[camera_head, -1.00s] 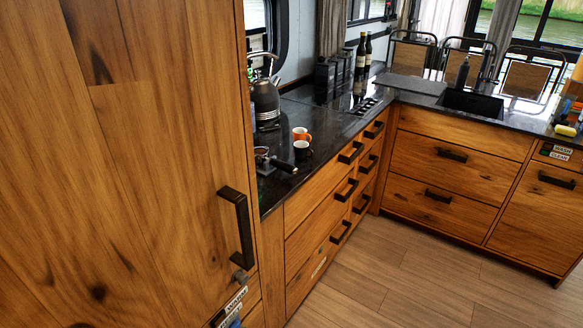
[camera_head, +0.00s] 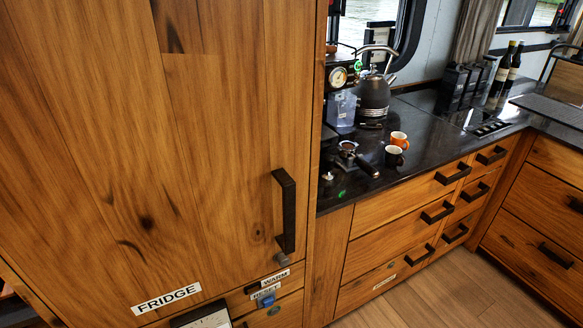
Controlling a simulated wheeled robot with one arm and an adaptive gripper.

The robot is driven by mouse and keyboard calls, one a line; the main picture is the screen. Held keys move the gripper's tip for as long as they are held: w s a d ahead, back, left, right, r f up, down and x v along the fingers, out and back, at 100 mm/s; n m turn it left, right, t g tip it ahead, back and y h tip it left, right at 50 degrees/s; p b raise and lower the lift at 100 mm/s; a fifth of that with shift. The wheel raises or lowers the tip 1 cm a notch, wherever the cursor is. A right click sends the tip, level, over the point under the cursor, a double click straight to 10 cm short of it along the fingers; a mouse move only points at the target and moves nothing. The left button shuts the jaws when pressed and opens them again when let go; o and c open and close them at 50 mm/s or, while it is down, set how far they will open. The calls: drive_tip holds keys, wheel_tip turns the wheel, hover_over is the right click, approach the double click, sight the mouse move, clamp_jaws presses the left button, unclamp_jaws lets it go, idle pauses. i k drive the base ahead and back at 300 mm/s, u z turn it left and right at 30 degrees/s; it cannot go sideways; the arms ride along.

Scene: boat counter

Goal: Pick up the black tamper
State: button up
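A small dark and silver piece (camera_head: 327,178) stands on the counter's near left end, close to the fridge cabinet edge. It may be the black tamper, but it is too small to tell. A portafilter (camera_head: 348,151) with a dark handle lies just right of it, the handle pointing to the counter's front edge. My gripper is not in view.
A black cup (camera_head: 394,157) and an orange cup (camera_head: 399,140) stand right of the portafilter. Behind are a kettle (camera_head: 373,96), a clear container (camera_head: 341,108) and a gauge (camera_head: 338,77). The tall fridge cabinet (camera_head: 160,170) with a protruding handle (camera_head: 285,211) borders the counter on the left.

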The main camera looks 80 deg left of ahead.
sight(329, 160)
drive_tip(key=u, duration=1.55)
drive_tip(key=i, duration=2.55)
drive_tip(key=u, duration=3.9)
